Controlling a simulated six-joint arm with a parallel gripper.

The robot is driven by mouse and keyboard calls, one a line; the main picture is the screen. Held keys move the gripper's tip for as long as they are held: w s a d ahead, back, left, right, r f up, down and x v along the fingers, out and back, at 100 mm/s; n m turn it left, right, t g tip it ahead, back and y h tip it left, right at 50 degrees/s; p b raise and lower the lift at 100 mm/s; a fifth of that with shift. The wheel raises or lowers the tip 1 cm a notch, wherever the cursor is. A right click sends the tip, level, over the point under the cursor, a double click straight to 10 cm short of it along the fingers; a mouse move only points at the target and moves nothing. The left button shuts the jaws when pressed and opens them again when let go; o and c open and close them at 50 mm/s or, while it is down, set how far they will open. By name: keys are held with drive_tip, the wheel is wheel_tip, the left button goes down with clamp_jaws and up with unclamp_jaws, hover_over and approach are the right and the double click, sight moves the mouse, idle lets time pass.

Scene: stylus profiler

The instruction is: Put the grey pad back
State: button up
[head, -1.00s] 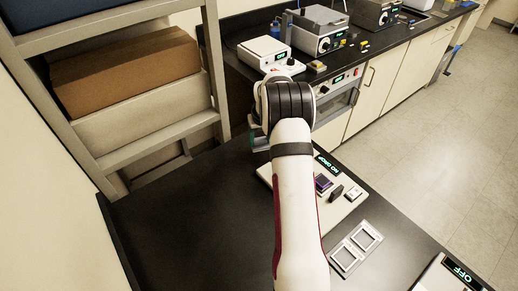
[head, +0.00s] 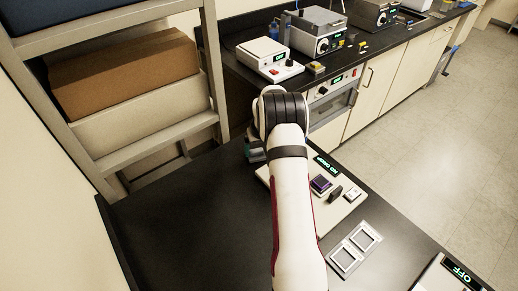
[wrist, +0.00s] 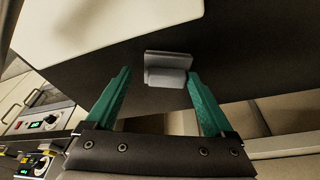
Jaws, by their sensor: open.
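In the wrist view, my gripper (wrist: 159,74) is open, with its two teal fingers well apart. A small grey block (wrist: 168,68), which looks like the grey pad, is on the dark bench top between and just beyond the fingertips. It appears clear of both fingers; the exact height gap cannot be told. The pale profiler base (head: 341,208) with a lit display stands right of my arm, carrying a dark purple square (head: 320,184).
A grey frame with two square recesses (head: 345,258) lies on the bench front right of my arm. A device reading OFF (head: 455,274) is at the lower right corner. A shelf rack (head: 150,145) stands at left. The bench (head: 190,230) left of my arm is clear.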

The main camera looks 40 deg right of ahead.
drive_tip(key=v, duration=1.1)
drive_tip(key=s+a+r+y, duration=0.1)
drive_tip(key=s+a+r, duration=0.3)
drive_tip(key=a+r, duration=0.5)
drive_tip(key=s+a+m+g+y, duration=0.1)
drive_tip(key=s+a+g+y, duration=0.1)
drive_tip(key=s+a, duration=2.1)
drive_tip(key=s+g, duration=0.1)
drive_tip(key=s, duration=0.3)
drive_tip(key=shift+r, duration=0.35)
drive_tip(key=shift+s, duration=0.1)
